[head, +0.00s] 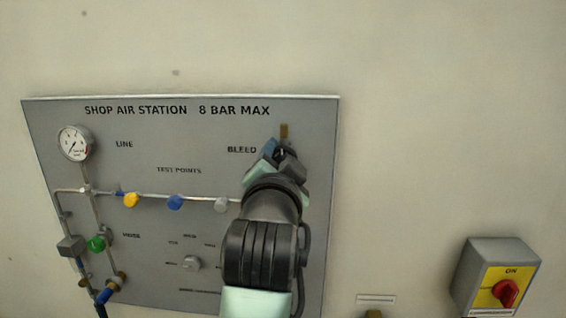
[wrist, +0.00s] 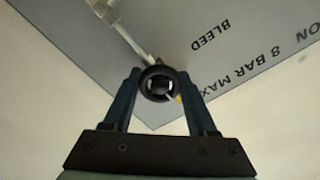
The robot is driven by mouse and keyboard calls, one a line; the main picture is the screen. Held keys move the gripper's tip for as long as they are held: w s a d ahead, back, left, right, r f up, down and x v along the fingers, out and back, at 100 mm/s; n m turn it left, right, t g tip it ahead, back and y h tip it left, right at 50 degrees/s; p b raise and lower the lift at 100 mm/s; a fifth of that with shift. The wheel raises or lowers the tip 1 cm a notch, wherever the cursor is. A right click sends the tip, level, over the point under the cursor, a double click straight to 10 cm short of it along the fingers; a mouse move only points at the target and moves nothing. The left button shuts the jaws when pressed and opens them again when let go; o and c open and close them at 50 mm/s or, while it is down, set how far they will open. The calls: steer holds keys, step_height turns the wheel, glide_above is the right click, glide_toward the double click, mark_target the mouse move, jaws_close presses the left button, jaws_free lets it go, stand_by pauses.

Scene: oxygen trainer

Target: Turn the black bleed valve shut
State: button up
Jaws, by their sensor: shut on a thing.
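The black bleed valve shows in the wrist view as a round black knob (wrist: 158,83) with a lighter centre. My gripper (wrist: 160,88) has one finger on each side of it and is shut on it. The word BLEED is printed on the panel close by. In the head view my gripper (head: 282,155) is at the panel's upper right, just right of the BLEED label. My arm hides the valve there. A small brass-coloured piece (head: 284,131) shows just above my gripper.
The grey panel (head: 130,260) carries a gauge (head: 75,143), yellow (head: 131,199), blue (head: 176,202) and grey (head: 221,204) knobs on a pipe, a green knob (head: 96,243) and a selector (head: 191,263). A red switch (head: 506,293) on a box is at right. The wall between is mostly bare.

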steer(key=shift+m, duration=0.3)
stand_by(0.4)
steer(key=o, duration=1.4)
steer(key=shift+c, duration=0.2)
steer(key=shift+s, duration=0.1)
steer(key=s+a+b, duration=0.1)
steer(key=s+b, duration=0.3)
steer(key=s, duration=0.8)
steer(key=shift+s, duration=0.4)
steer(key=shift+a, duration=0.1)
